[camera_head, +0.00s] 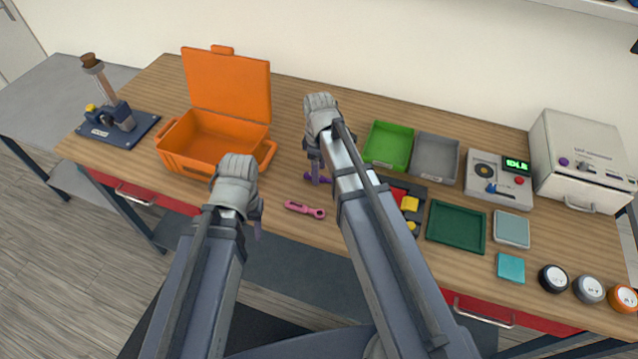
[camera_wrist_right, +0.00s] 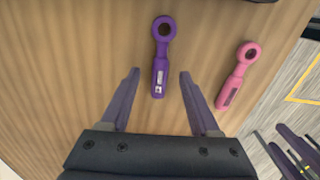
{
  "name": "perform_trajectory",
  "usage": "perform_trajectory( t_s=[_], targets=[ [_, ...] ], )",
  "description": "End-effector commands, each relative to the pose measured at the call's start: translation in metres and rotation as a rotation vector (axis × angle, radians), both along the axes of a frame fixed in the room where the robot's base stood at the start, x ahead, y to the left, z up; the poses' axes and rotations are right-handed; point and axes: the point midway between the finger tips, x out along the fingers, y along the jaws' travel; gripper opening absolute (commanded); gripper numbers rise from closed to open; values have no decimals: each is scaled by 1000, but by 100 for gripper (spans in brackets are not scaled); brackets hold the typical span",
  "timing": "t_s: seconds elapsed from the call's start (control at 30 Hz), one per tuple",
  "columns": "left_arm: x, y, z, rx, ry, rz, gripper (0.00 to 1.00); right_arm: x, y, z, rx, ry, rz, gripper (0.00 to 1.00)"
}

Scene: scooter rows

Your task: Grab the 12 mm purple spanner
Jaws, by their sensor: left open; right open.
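The purple spanner (camera_wrist_right: 160,62) lies flat on the wooden table in the right wrist view, its ring end away from my gripper. A small label shows on its handle, too small to read. In the head view the purple spanner (camera_head: 318,178) is partly hidden by my right gripper (camera_head: 317,165). My right gripper is open and empty, and in the wrist view its fingers (camera_wrist_right: 158,85) point at the spanner, one on each side of its handle end. My left gripper (camera_head: 254,215) hangs near the table's front edge, open and empty.
A pink spanner (camera_head: 305,209) lies on the table near the purple one; it also shows in the right wrist view (camera_wrist_right: 238,75). An open orange case (camera_head: 262,150) stands at the left. Green (camera_head: 387,146) and grey (camera_head: 436,158) trays sit to the right of my right arm.

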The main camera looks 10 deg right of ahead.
Motion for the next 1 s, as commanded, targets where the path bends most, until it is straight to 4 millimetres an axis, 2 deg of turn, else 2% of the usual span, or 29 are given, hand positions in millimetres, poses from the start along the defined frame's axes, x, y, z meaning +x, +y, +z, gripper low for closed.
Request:
perform_trajectory(
  t_s=[0.03,0.1,0.4,0.9,1.0],
  targets=[
    [0,0,-13,0,0,0,50,0,0,-13,0,0,0,62],
    [0,0,-18,0,0,0,50,0,0,-18,0,0,0,62],
    [0,0,-17,0,0,0,50,0,0,-17,0,0,0,61],
    [0,0,-17,0,0,0,50,0,0,-17,0,0,0,5],
    [0,0,-17,0,0,0,50,0,0,-17,0,0,0,0]
  ],
)
